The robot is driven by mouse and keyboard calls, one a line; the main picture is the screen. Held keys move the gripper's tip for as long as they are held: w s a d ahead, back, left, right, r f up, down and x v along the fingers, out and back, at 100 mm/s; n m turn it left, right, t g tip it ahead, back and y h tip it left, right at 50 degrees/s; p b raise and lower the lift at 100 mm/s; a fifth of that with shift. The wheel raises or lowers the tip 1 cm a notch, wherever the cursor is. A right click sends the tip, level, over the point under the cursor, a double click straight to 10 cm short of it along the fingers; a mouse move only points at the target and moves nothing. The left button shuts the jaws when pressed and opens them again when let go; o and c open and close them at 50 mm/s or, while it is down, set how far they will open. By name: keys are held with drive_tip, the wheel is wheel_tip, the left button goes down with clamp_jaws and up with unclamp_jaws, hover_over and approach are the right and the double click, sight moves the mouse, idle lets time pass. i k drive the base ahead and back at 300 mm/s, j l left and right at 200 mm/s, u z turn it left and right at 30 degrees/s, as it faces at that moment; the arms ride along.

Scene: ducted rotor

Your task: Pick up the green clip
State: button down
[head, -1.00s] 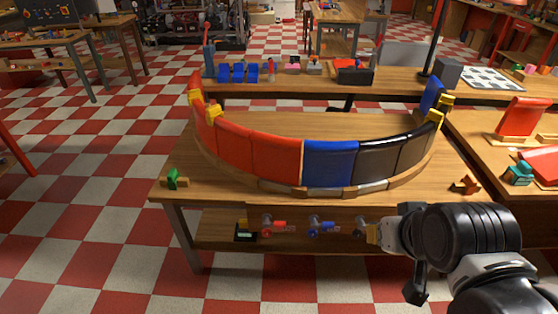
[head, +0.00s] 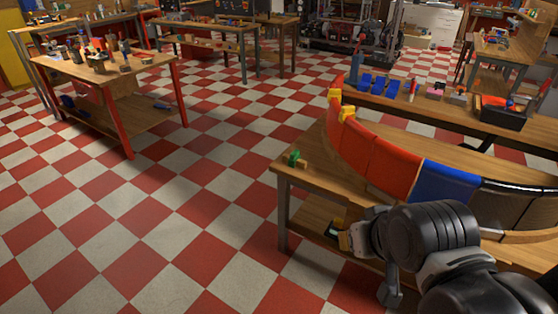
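The green clip (head: 294,158) sits at the left end of the wooden table top (head: 305,178), close to the table's edge, with a small tan block against its right side. It is small in the head view, and its exact shape is hard to make out. My gripper (head: 366,233) is at the lower right, in front of the table and lower in the picture than the clip. It is well apart from the clip. The arm's wrist covers much of it, so its fingers cannot be made out clearly.
A curved wall of red (head: 385,160), blue (head: 446,183) and black panels stands on the table. A small dark box is on the lower shelf, beside my gripper. The checkered floor (head: 180,220) left of the table is clear.

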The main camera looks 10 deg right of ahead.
sight(294, 156)
drive_tip(key=i+j, duration=0.35)
drive_tip(key=i, duration=0.2)
drive_tip(key=i+j+z, duration=0.1)
drive_tip(key=i+j, duration=0.25)
drive_tip(key=i, duration=0.2)
drive_tip(key=i+j, duration=0.4)
drive_tip(key=i, duration=0.15)
